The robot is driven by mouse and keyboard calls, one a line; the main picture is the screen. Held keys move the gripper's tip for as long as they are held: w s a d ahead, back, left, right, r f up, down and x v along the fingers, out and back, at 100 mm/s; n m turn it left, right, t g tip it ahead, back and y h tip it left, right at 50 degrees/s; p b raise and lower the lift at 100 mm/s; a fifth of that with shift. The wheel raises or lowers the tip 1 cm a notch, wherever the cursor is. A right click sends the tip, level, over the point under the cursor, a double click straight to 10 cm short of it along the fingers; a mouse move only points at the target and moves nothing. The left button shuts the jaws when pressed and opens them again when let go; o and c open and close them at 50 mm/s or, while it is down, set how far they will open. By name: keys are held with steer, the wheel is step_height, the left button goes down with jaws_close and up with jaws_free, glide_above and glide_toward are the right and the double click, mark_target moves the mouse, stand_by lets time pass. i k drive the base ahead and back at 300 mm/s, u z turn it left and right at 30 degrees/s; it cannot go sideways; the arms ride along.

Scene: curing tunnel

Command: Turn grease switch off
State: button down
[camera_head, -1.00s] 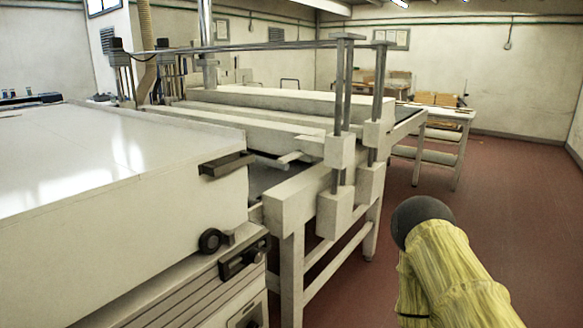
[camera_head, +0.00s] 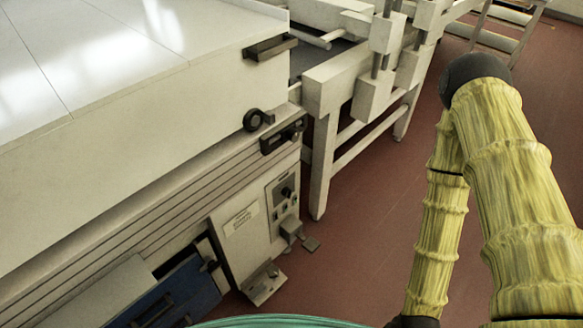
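A grey control panel (camera_head: 282,200) is on the front of the white machine, low and right of centre. It carries a dark round knob (camera_head: 287,192) and several small buttons. The labels are too small to read, so I cannot tell which control is the grease switch or how it is set. My arm, in a yellow sleeve, fills the right side, apart from the panel. My gripper is not in view.
The white machine (camera_head: 90,85) fills the left, with black handles (camera_head: 270,47) and a black round knob (camera_head: 252,120) sticking out. A blue drawer-like unit (camera_head: 175,298) is below. A white-legged conveyor frame (camera_head: 322,160) stands behind. Red floor (camera_head: 365,215) is open between panel and arm.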

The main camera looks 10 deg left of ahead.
mark_target(287, 192)
steer(key=z, duration=0.85)
steer(key=k, duration=0.75)
steer(key=u, duration=0.85)
